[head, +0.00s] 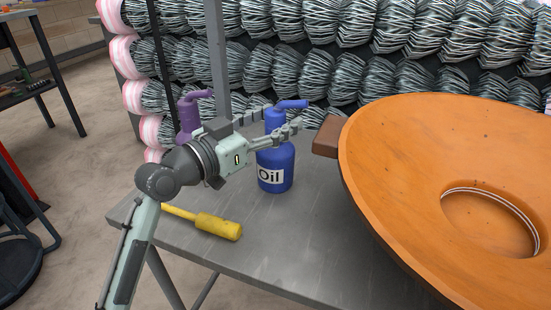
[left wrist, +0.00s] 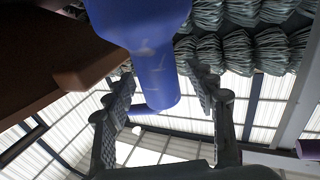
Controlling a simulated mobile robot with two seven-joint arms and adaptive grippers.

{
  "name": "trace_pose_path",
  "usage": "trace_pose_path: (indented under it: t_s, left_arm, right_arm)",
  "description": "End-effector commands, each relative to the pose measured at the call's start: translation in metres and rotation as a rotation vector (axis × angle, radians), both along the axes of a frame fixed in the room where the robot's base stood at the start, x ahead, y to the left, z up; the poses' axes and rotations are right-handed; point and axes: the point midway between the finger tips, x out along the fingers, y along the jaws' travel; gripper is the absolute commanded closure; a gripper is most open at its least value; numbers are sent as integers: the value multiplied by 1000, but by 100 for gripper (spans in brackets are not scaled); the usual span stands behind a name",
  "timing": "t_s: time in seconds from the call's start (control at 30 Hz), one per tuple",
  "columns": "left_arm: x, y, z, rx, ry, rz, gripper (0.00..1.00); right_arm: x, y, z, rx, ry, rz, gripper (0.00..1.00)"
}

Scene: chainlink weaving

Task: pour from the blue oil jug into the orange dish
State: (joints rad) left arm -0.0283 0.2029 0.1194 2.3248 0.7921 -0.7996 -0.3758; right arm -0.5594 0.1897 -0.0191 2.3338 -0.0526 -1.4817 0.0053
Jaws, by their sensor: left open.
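The blue oil jug (head: 275,165) with a white "Oil" label stands upright on the grey table, its spout pointing right. The large orange dish (head: 410,170) is tilted at the right, with a round recess in it. My left gripper (head: 282,127) is open at the jug's neck, one finger to each side. In the left wrist view the jug (left wrist: 155,75) shows between the spread fingers of the left gripper (left wrist: 162,82); I cannot tell whether they touch it. My right gripper is not in view.
A brown block (head: 328,137) lies at the dish's left edge, close to the jug. A purple jug (head: 188,118) stands behind my left arm. A yellow-handled tool (head: 218,226) lies on the grey table (head: 270,250). Wire coils (head: 270,70) are stacked behind. The table front is clear.

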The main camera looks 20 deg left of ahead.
Motion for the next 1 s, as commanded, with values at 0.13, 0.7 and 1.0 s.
trace_pose_path:
  t_s: [0.13, 0.7, 1.0]
  left_arm:
    - [0, 0, 0, 0, 1, 0, 44]
    - [0, 0, 0, 0, 1, 0, 100]
    - [-1, 0, 1, 0, -3, 0, 100]
  right_arm:
    - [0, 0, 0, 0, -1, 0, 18]
    - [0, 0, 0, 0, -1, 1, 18]
    - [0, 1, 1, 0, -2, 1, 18]
